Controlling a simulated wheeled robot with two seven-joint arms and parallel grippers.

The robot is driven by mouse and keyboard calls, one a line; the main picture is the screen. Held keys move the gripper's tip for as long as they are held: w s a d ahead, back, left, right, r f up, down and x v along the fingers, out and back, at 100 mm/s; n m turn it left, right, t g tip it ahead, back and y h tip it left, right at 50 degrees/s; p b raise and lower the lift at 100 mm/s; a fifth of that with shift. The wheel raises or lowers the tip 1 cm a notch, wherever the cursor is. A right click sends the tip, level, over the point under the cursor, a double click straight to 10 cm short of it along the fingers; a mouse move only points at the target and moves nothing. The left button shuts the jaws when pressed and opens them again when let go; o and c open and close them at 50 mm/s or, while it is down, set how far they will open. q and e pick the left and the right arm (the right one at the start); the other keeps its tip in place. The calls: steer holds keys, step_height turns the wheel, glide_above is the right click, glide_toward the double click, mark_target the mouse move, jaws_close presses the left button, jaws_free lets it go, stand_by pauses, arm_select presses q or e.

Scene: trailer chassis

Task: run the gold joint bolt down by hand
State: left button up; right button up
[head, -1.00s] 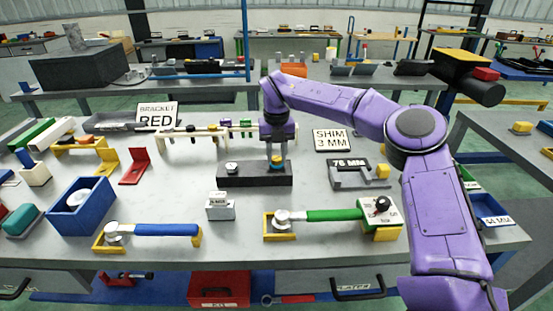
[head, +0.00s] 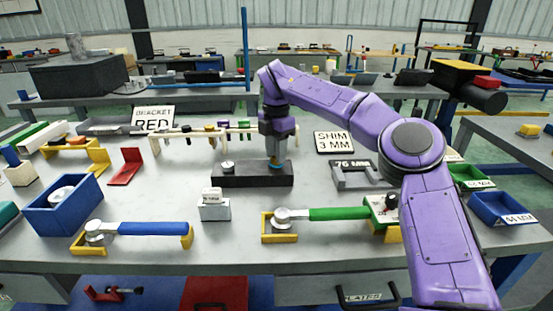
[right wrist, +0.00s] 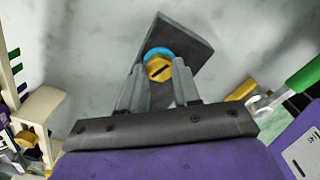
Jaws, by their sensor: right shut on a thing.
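The gold bolt (right wrist: 159,68) shows in the right wrist view as a hex head with a dark slot and a blue ring (right wrist: 157,52) behind it. It stands at one end of a dark block (head: 235,178), at the block's right end in the head view. My right gripper (head: 276,164) points down over that end, its fingers hiding most of the bolt. In the right wrist view my right gripper (right wrist: 160,82) has a finger on each side of the gold head and is shut on it. My left gripper is not in view.
A silver bolt (head: 228,167) stands on the block's left end. A green-handled wrench (head: 335,213) and a blue-handled wrench (head: 150,229) lie in front. A small white-labelled block (head: 213,207) stands between them. A rack (head: 190,135) stands behind, and a grey gauge (head: 357,177) to the right.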

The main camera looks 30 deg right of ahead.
steer(key=m+b, duration=0.2)
steer(key=m, duration=0.1)
steer(key=shift+m+b, duration=0.3)
steer(key=shift+b, duration=0.05)
steer(key=shift+r+m+b, duration=0.2)
steer(key=shift+m+b, duration=0.95)
steer(key=shift+m, duration=0.75)
steer(key=o, duration=1.1)
steer(key=shift+w, duration=0.1)
steer(key=shift+c, duration=0.2)
steer(key=shift+a, duration=0.1)
step_height(320, 180, up, 10)
steer(key=p, duration=0.6)
steer(key=shift+r, duration=0.25)
